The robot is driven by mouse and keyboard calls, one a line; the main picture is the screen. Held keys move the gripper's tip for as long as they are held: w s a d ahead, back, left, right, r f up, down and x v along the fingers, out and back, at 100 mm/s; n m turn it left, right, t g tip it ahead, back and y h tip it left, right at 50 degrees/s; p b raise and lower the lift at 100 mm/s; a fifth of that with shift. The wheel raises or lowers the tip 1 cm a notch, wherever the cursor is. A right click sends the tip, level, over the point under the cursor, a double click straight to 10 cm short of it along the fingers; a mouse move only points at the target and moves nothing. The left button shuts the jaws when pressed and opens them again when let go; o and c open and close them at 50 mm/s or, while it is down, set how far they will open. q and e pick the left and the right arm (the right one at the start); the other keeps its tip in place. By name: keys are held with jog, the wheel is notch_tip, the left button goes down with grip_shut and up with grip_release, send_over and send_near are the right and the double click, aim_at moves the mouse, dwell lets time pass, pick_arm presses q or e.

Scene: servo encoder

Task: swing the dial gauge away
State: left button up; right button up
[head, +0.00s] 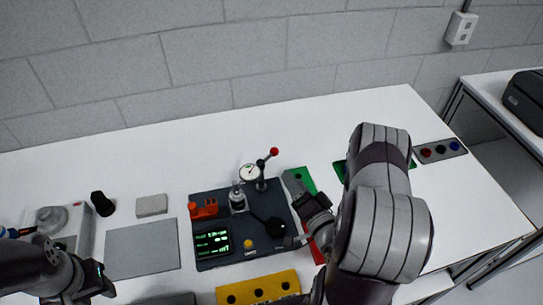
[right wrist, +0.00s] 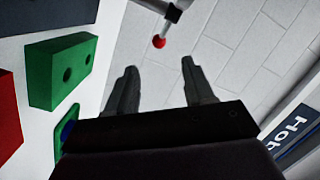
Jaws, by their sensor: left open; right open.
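The dial gauge (head: 250,172), with a round white face, stands upright at the back of the dark fixture plate (head: 215,262). A post beside it carries an angled arm with a red ball knob (head: 274,152); the knob also shows in the right wrist view (right wrist: 159,41), ahead of and between the fingertips. My right gripper (head: 293,183) is open and empty, pointing toward the knob from the front right without touching it. Its spread fingers show in the right wrist view (right wrist: 158,88). My left gripper (head: 104,280) is open at the lower left, far from the gauge.
A green block (right wrist: 62,72) and a red block (right wrist: 8,115) lie beside my right gripper. A yellow block (head: 258,288) lies in front of the plate. A grey mat (head: 142,250) and a light block (head: 152,205) are to the left. The back of the table is clear.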

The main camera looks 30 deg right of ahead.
aim_at(276, 155)
jog(key=w, duration=0.4)
jog(key=w+p, duration=0.1)
jog(key=w, duration=0.2)
jog(key=w+p, duration=0.1)
jog(key=w, duration=0.3)
jog(key=shift+w+d+r, duration=0.1)
jog(key=shift+w+d, duration=0.15)
jog(key=shift+w, duration=0.55)
grip_shut()
